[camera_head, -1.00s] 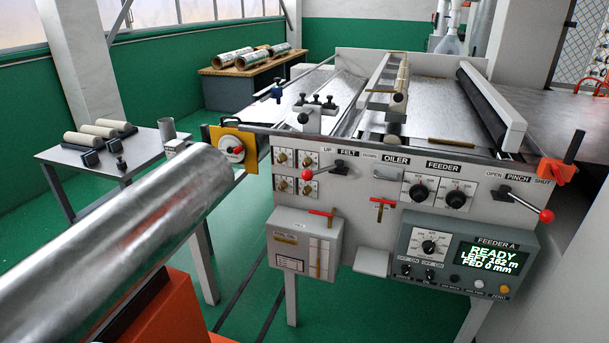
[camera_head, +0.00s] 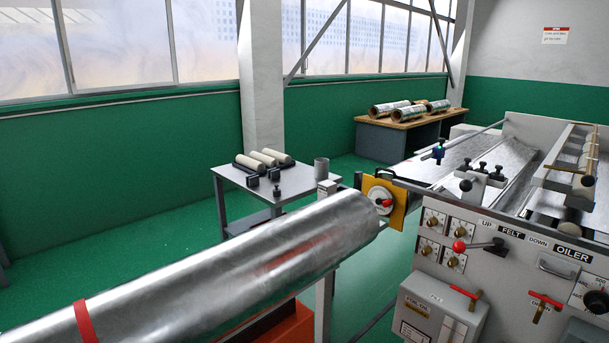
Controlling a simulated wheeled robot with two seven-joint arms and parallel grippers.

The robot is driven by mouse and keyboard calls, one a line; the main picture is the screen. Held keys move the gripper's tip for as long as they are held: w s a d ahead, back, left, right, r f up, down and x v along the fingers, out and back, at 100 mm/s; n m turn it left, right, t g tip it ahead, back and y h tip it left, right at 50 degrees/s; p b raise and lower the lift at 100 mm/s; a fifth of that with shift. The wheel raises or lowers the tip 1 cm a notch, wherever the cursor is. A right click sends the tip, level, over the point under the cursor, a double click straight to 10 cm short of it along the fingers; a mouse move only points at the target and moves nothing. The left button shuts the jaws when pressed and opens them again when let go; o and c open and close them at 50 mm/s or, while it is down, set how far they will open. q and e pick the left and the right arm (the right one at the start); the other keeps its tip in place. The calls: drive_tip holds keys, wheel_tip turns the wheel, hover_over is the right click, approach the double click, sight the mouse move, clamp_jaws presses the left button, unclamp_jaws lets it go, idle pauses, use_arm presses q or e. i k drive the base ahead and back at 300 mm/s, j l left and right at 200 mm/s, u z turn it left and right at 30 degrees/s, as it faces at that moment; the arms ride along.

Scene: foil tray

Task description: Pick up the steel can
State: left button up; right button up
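The steel can (camera_head: 321,168) is a small grey cylinder. It stands upright near the right end of a small metal side table (camera_head: 283,203), beyond the large foil roll. Neither of my grippers is in view, so nothing shows of how they stand to the can.
A large shiny foil roll (camera_head: 215,272) with a red band crosses the foreground. Beige rollers (camera_head: 265,158) and small black blocks share the side table. The feeder machine (camera_head: 470,235) fills the right. A wooden bench (camera_head: 405,122) with foil rolls stands behind. Green floor shows left.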

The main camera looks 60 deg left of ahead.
sight(321, 165)
drive_tip(key=u, duration=2.65)
drive_tip(key=j+u, duration=0.4)
drive_tip(key=k+j+u, duration=0.1)
drive_tip(key=j+u, duration=0.15)
drive_tip(key=u, duration=0.15)
drive_tip(key=j+u, duration=0.4)
drive_tip(key=i+j+u, duration=0.1)
drive_tip(key=u, duration=0.3)
drive_tip(key=i+j+u, duration=0.15)
drive_tip(key=i+j, duration=0.45)
drive_tip(key=i+j+u, duration=0.2)
drive_tip(key=i+j, duration=0.3)
drive_tip(key=i+z, duration=0.45)
drive_tip(key=i, duration=0.3)
drive_tip(key=i+j+z, duration=0.2)
drive_tip(key=i+z, duration=0.25)
drive_tip(key=i, duration=0.25)
drive_tip(key=i+l+z, duration=0.15)
drive_tip(key=i+z, duration=0.6)
drive_tip(key=i, duration=0.15)
drive_tip(key=i+z, duration=0.4)
drive_tip(key=i+j+z, duration=0.4)
drive_tip(key=i+z, duration=0.45)
drive_tip(key=i, duration=1.5)
